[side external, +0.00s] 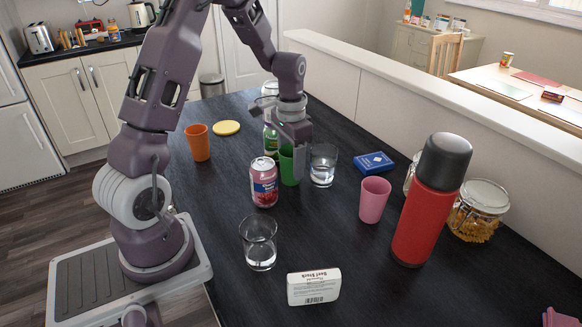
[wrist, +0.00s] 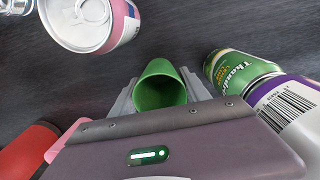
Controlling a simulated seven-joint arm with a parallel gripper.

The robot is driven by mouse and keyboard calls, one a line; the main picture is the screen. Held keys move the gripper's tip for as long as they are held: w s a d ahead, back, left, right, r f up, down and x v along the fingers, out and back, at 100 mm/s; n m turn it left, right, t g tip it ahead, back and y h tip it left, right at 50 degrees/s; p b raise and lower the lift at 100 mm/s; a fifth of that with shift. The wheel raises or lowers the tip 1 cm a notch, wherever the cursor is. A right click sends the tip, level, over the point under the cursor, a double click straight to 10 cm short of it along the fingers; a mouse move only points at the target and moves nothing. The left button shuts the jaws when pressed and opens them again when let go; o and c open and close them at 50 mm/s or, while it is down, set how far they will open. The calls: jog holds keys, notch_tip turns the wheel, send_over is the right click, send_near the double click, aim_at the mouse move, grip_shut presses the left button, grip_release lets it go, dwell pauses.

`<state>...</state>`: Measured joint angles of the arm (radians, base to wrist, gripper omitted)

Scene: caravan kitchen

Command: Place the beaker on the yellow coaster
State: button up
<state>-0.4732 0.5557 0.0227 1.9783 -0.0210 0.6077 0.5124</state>
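A green beaker (side external: 288,166) stands on the dark worktop, partly hidden by my gripper (side external: 293,135). In the wrist view the green beaker (wrist: 160,88) lies between the two fingers of my gripper (wrist: 160,78), its open mouth towards the camera. The fingers are close on both sides of it; whether they press on it is not clear. The yellow coaster (side external: 226,128) lies flat and bare farther back to the left. An orange beaker (side external: 199,142) stands just in front of it, and a pink beaker (side external: 374,200) stands to the right.
A drink can (side external: 264,183) stands close to the green beaker, and a green can (side external: 270,142) is behind. Glasses (side external: 323,165) (side external: 259,243), a blue box (side external: 374,162), a red flask (side external: 431,200), a jar (side external: 478,212) and a white box (side external: 314,287) stand around. Worktop before the coaster is partly clear.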

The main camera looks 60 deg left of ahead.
jog(key=c, duration=0.7)
jog(key=shift+r, duration=0.4)
notch_tip(320, 180, up, 9)
jog(key=w+a+r, duration=0.4)
jog(key=w, duration=0.4)
jog(key=n, duration=1.8)
send_over(229, 130)
notch_tip(229, 130, down, 13)
jog(key=shift+d+r, duration=0.15)
